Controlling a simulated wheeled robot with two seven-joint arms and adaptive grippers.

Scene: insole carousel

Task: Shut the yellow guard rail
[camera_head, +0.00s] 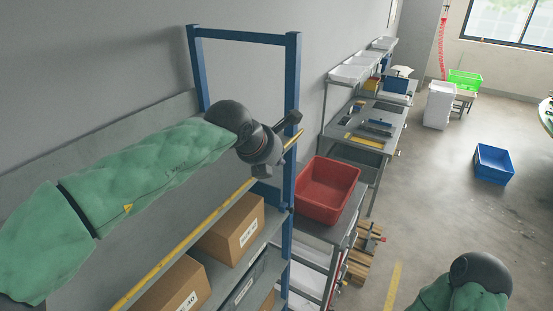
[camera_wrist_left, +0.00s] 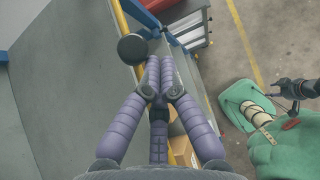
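The yellow guard rail (camera_head: 205,223) runs diagonally along the front of the blue-posted shelf, from the lower left up to the right post. In the left wrist view the rail (camera_wrist_left: 123,24) passes left of my fingers, with a black round knob (camera_wrist_left: 132,47) beside it. My left gripper (camera_wrist_left: 160,62) has its purple fingers together, with nothing seen between them. In the head view my left gripper (camera_head: 287,128) is near the rail's upper end; contact cannot be told. My right arm is low at the right; its gripper (camera_wrist_left: 291,100) shows small and unclear in the wrist view.
A blue post (camera_head: 292,80) stands close to my left gripper. A red bin (camera_head: 327,189) is on a cart to the right. A blue crate (camera_head: 493,164) lies on the open floor.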

